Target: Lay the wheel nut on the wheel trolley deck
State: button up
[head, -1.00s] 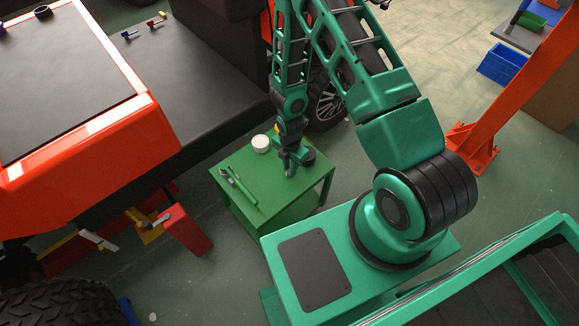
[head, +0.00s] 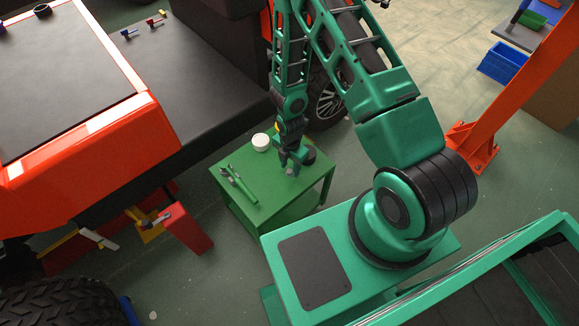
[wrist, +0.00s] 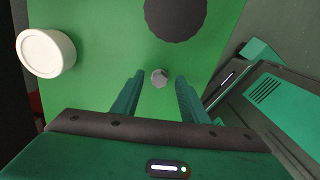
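The green wheel trolley deck (head: 275,190) lies below my gripper (head: 291,163). It also fills much of the wrist view (wrist: 105,90). The wheel nut (wrist: 159,77), a small grey hex piece, appears to lie on the deck. In the wrist view it shows in the gap near the fingertips of my gripper (wrist: 159,78), with clear space to each finger. It is a tiny grey spot in the head view (head: 289,171). My gripper is open and points down at the deck.
A white round tub (head: 261,142) stands at the deck's back edge, left of my gripper in the wrist view (wrist: 45,53). A dark round piece (wrist: 176,15) sits beyond the nut. A green-handled tool (head: 243,187) and a wrench lie at the deck's left.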

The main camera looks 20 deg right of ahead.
notch_tip(320, 180, up, 10)
jog(key=shift+r, duration=0.2)
dwell(0.3)
jog(key=shift+w, duration=0.1)
